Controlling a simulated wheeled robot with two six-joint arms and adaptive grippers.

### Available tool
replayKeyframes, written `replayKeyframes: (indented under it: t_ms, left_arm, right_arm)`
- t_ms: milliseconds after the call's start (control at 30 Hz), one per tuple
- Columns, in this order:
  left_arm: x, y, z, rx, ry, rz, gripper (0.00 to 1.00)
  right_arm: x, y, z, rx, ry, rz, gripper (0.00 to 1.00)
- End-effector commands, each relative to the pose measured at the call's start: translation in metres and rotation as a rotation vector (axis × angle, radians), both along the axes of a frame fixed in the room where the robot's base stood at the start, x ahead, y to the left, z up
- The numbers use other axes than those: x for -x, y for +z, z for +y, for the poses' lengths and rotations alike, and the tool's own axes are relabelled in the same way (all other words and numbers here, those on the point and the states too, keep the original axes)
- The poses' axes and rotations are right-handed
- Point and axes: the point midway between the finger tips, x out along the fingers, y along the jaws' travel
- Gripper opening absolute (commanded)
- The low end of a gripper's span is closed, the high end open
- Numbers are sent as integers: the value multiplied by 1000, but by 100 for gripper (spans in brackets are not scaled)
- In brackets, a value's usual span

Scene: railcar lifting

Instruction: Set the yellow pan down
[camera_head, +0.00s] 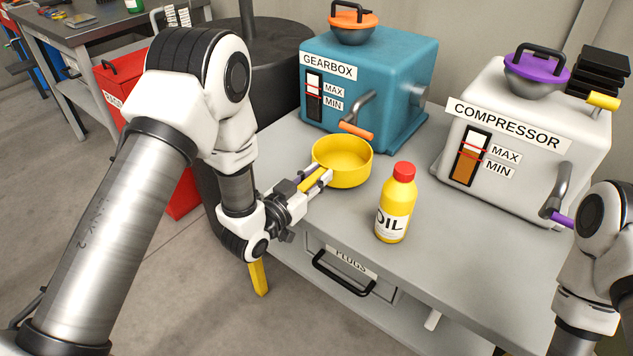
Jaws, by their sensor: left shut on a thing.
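The yellow pan (345,172) is at the left part of the grey table (400,253), in front of the teal gearbox. My left gripper (318,182) is shut on the pan's handle, on the pan's left side. The pan looks upright and level. I cannot tell whether its bottom touches the tabletop. Its inside looks empty from here. My right arm comes in at the lower right edge, and its gripper is out of the picture.
An oil bottle (396,203) with a red cap stands just right of the pan. The white compressor (520,140) stands at the right. A drawer (350,270) is below. The tabletop's front right is clear.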

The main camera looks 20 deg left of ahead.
Motion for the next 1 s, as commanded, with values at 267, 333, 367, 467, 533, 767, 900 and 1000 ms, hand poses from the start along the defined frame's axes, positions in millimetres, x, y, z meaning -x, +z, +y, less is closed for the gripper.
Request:
replayKeyframes:
  t_ms: [267, 333, 367, 467, 533, 767, 900, 1000]
  left_arm:
    - [0, -14, 0, 0, 0, -3, 0]
    - [0, -15, 0, 0, 0, -2, 0]
    - [0, -17, 0, 0, 0, -2, 0]
    - [0, -17, 0, -1, 0, -1, 44]
    - [0, -17, 0, -1, 0, -1, 52]
    - [0, -16, 0, -1, 0, -1, 52]
    - [7, -14, 3, 0, 1, 1, 52]
    - [25, -15, 10, 1, 2, 4, 52]
  right_arm:
    - [0, -3, 0, 0, 0, 0, 40]
    - [0, -4, 0, 0, 0, 0, 40]
    - [0, -5, 0, 0, 0, 0, 40]
    - [0, -5, 0, 0, 0, 0, 40]
    - [0, -5, 0, 0, 0, 0, 40]
    - [0, -5, 0, 0, 0, 0, 40]
    - [0, -2, 0, 0, 0, 0, 40]
    - [0, -2, 0, 0, 0, 0, 40]
